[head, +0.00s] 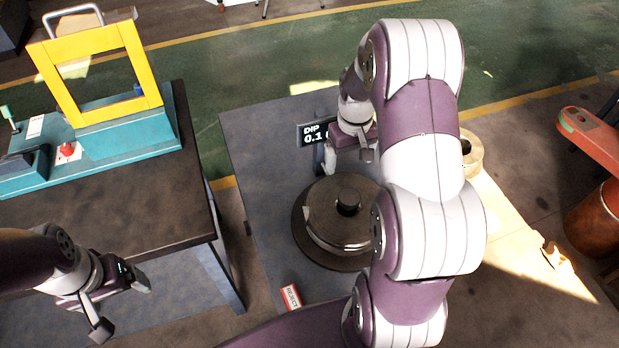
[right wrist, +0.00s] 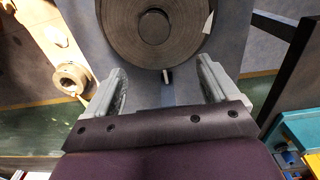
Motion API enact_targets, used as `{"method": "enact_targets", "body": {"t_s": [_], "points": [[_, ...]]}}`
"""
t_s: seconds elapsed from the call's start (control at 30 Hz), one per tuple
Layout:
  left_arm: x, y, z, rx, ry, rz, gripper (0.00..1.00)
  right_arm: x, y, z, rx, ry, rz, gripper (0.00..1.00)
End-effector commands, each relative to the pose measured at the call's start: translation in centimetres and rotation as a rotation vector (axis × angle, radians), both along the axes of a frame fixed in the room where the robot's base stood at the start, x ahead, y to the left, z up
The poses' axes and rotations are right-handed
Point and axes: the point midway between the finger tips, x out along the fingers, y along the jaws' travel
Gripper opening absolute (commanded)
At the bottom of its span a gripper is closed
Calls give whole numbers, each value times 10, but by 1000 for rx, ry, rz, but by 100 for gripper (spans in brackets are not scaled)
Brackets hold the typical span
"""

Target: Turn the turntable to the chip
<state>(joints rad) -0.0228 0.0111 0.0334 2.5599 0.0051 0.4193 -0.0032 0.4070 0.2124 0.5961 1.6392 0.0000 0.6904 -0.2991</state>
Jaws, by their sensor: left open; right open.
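The turntable (head: 316,205) is a dark round disc with a raised upper disc and a black central knob (head: 348,202). It also fills the top of the right wrist view (right wrist: 117,35). A small pale wedge (right wrist: 208,22) shows at its right side there; I cannot tell whether this is the chip. My right gripper (head: 348,157) is open beyond the turntable's far edge. In the right wrist view a small light peg (right wrist: 166,77) appears between its spread fingers, apart from both. My left gripper (head: 122,305) is open and empty at lower left, away from the turntable.
A dark sign reading "DIP 0.1" (head: 312,133) stands behind the turntable, partly hidden. A red-and-white "REJECT" label (head: 291,297) lies in front. A teal machine with a yellow frame (head: 73,115) sits on the left table. A pale ring (head: 472,157) is at right. My right arm hides the turntable's right side.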

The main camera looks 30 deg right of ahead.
Motion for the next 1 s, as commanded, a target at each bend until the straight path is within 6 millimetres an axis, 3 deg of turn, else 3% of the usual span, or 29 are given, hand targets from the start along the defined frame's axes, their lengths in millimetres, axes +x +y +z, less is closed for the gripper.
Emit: {"method": "enact_targets", "body": {"t_s": [0.17,0.6,0.8,1.0], "points": [[0,0,7,0,0,0,88,-3,1,-19,4,10,10,88],[0,0,27,0,0,0,88,-3,1,-107,3,7,9,88],[0,0,29,0,0,0,88,-2,0,-124,1,4,9,88],[0,0,29,0,0,0,88,-2,0,-126,1,3,9,88]]}}
